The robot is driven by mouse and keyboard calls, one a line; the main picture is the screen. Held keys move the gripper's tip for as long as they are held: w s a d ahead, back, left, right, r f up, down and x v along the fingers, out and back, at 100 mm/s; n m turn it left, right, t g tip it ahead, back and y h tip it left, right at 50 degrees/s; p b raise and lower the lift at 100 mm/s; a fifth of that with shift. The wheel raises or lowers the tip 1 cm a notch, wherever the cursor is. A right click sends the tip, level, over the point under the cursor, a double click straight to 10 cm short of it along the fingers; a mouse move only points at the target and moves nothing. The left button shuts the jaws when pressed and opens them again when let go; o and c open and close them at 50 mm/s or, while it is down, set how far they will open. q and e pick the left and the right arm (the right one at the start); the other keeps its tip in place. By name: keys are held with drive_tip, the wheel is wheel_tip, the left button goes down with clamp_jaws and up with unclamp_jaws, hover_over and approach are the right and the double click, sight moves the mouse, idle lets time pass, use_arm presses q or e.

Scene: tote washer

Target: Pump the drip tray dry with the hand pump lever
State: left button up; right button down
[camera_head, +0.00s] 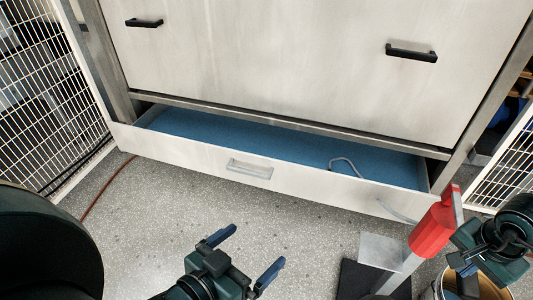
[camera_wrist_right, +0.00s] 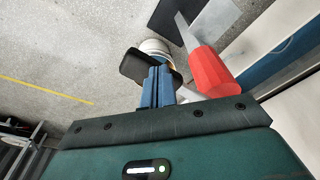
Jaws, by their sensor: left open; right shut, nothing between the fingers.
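The drip tray (camera_head: 200,152) is pulled out like a drawer under the machine. Its inside is an even blue; I cannot tell water from bare floor. The hand pump (camera_head: 392,250) stands at the tray's right front, grey on a black base. Its lever has a red grip (camera_head: 432,228), also in the right wrist view (camera_wrist_right: 210,75). My right gripper (camera_head: 464,266) is shut and empty, close beside the red grip, not around it; its fingers show in the wrist view (camera_wrist_right: 158,86). My left gripper (camera_head: 246,255) is open and empty over the floor, in front of the tray.
A grey hose (camera_head: 345,163) loops over the tray's front wall towards the pump. A bucket (camera_head: 478,287) stands under my right gripper, partly hidden. Mesh fences flank the machine, on the left (camera_head: 50,90) and right. A red cable lies left. The floor before the tray is free.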

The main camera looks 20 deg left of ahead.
use_arm(q)
wheel_tip(320, 180, up, 6)
drive_tip(key=p, duration=0.5)
drive_tip(key=shift+f, duration=0.15)
use_arm(e)
wheel_tip(320, 180, up, 9)
use_arm(q)
drive_tip(key=shift+p, duration=0.3)
use_arm(e)
drive_tip(key=c, duration=2.1)
unclamp_jaws()
